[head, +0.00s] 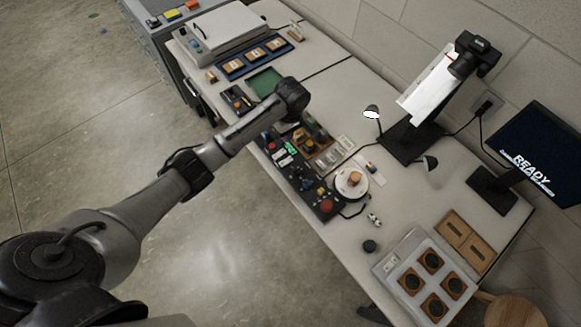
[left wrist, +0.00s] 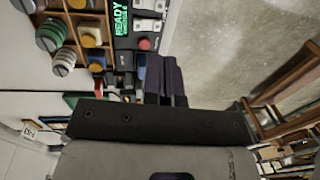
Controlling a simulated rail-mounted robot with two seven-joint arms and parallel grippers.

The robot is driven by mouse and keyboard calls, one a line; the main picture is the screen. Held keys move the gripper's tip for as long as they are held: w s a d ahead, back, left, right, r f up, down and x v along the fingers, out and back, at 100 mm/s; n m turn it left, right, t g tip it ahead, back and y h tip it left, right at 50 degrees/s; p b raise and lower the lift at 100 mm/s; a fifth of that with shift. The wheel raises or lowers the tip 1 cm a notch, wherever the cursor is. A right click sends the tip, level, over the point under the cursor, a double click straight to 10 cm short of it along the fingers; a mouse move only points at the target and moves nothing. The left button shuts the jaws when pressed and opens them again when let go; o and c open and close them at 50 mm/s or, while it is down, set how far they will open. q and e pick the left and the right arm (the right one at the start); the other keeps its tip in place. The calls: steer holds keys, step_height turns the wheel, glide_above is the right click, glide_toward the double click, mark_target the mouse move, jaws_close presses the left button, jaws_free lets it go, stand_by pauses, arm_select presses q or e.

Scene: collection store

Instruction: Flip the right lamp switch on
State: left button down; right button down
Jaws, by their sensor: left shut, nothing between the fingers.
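The dark control panel (head: 314,190) lies along the table's front edge, with a lit green display (head: 291,148), white switches (head: 284,160) and a red button (head: 326,206). The left wrist view shows white switches (left wrist: 147,27) above a red button (left wrist: 144,44); I cannot tell which is the right lamp switch or its position. Two small lamps (head: 371,113) (head: 426,162) stand behind; the first shows a bright white face, the second looks dark. My left gripper (left wrist: 166,84) is shut and empty beside the panel's end; my wrist mostly hides it in the head view. My right gripper is not in view.
A wooden compartment tray (head: 318,143) with coloured pieces stands right behind the panel. A round white dial plate (head: 351,181) is to its right. A camera stand (head: 412,140) and monitor (head: 537,150) stand at the back. Open floor lies in front of the table.

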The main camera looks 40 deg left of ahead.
mark_target(282, 163)
arm_select(q)
steer(key=shift+d, duration=0.1)
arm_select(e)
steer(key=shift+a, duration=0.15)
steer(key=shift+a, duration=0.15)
